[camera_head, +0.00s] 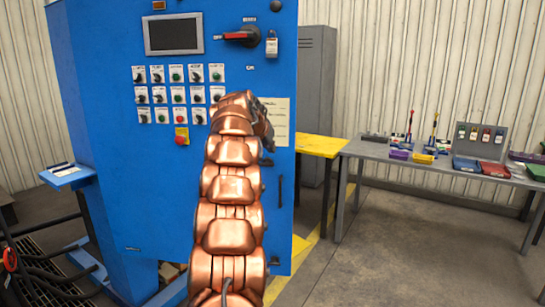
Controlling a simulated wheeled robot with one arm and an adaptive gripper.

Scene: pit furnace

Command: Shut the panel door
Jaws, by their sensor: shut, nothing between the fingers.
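The panel door (160,200) is the large blue front of the control cabinet. It carries a dark screen (174,34), rows of push buttons and a red rotary switch (240,36). A dark vertical handle (279,191) is near its right edge. I cannot tell from this view whether the door stands ajar or flush. My copper-coloured arm rises in front of the door and covers part of it. My gripper (264,130) is dark, at the arm's upper end, close in front of the door beside a paper label. It is shut and empty, partly hidden by the wrist; contact is unclear.
A grey locker (317,100) and a yellow-topped table (320,145) stand right of the cabinet. A grey workbench (440,166) with tools, bins and padlocks is farther right. A blue shelf (66,176) and dark railings are at left. The floor at front right is clear.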

